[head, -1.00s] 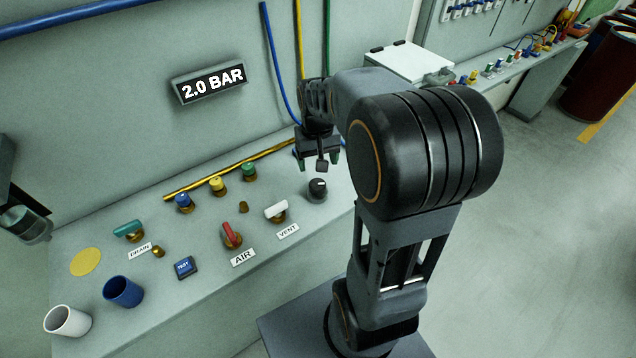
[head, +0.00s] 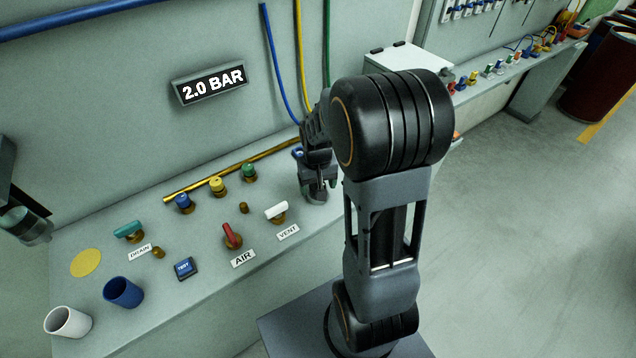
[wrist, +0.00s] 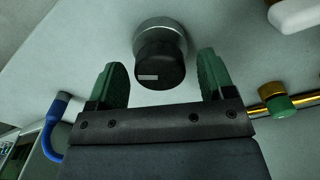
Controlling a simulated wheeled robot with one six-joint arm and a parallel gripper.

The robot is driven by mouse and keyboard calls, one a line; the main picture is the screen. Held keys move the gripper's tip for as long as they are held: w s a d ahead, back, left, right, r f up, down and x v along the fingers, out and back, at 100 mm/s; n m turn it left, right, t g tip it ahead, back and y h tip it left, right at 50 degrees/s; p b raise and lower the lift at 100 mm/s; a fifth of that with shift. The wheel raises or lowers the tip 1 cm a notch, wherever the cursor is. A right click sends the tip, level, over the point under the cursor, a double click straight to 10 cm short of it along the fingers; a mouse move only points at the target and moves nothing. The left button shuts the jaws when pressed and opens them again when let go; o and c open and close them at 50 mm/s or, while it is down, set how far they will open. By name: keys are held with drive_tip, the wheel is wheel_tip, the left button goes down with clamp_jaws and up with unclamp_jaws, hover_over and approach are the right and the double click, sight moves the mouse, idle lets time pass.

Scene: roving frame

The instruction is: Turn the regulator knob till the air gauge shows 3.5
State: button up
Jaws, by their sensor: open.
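The air gauge (head: 211,85) on the back panel reads 2.0 BAR. The regulator knob (wrist: 159,62) is black with a pale mark, on a round grey base, in the wrist view. My gripper (wrist: 160,80) is open, with one green finger on each side of the knob and gaps between. In the head view my gripper (head: 317,195) is low over the right part of the bench and hides the knob there.
Left of my gripper are the white VENT handle (head: 276,211), the red AIR handle (head: 231,236) and a green-capped fitting (head: 249,171). A blue TEST button (head: 184,268), blue cup (head: 122,292) and white cup (head: 67,321) stand further left. Hoses hang behind.

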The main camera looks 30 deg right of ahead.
drive_tip(key=c, duration=0.9)
drive_tip(key=shift+c, duration=0.2)
drive_tip(key=shift+m, duration=0.3)
drive_tip(key=m, duration=0.3)
drive_tip(key=shift+m+b, duration=0.35)
drive_tip(key=shift+m, duration=0.05)
drive_tip(key=m, duration=0.4)
drive_tip(key=shift+m, duration=0.3)
drive_tip(key=m, duration=0.4)
drive_tip(key=shift+b, duration=0.4)
drive_tip(key=shift+m, duration=2.2)
drive_tip(key=shift+w+m, duration=0.1)
drive_tip(key=shift+m, duration=0.2)
